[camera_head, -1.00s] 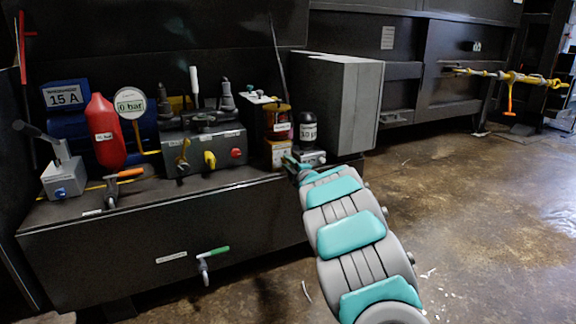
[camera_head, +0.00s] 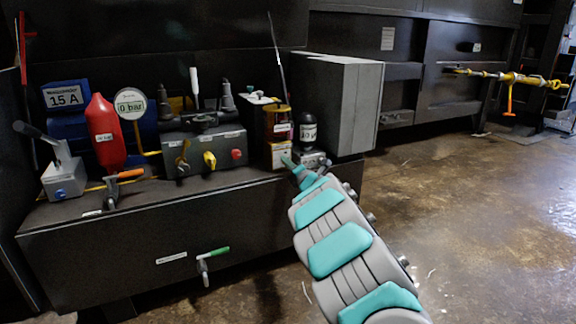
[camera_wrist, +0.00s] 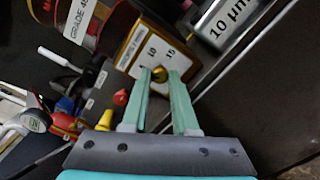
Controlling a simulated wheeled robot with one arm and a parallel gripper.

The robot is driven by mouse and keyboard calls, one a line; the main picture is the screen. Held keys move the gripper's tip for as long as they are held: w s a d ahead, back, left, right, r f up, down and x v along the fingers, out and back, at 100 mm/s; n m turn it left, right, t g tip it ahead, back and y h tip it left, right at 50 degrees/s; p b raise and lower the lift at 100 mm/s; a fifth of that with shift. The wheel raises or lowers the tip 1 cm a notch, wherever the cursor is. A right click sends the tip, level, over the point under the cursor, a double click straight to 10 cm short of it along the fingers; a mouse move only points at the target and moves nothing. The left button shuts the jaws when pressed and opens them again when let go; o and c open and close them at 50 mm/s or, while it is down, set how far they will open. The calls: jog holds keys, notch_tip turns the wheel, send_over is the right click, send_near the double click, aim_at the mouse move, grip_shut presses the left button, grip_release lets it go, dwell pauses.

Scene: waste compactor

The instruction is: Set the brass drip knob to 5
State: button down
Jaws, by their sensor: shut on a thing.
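The brass drip knob (camera_wrist: 157,76) sits on the face of a small yellow box with a white scale plate (camera_wrist: 150,50). The marks 10 and 15 show on the plate; I cannot read where the knob points. My gripper (camera_wrist: 159,74) has its two teal fingers on either side of the knob and is shut on it. In the head view my gripper (camera_head: 289,162) is in front of the yellow box (camera_head: 281,154), below the amber oil container (camera_head: 277,124). The knob is hidden there.
To the left is a valve block (camera_head: 205,152) with yellow and red knobs. The floor at right is clear.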

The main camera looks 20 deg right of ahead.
jog(key=shift+f, duration=0.1)
dwell(0.3)
jog(key=c, duration=0.7)
grip_release()
jog(key=shift+s, duration=0.15)
jog(key=s, duration=0.7)
jog(key=shift+s+p, duration=0.25)
jog(key=shift+p, duration=0.1)
jog(key=shift+d, duration=0.1)
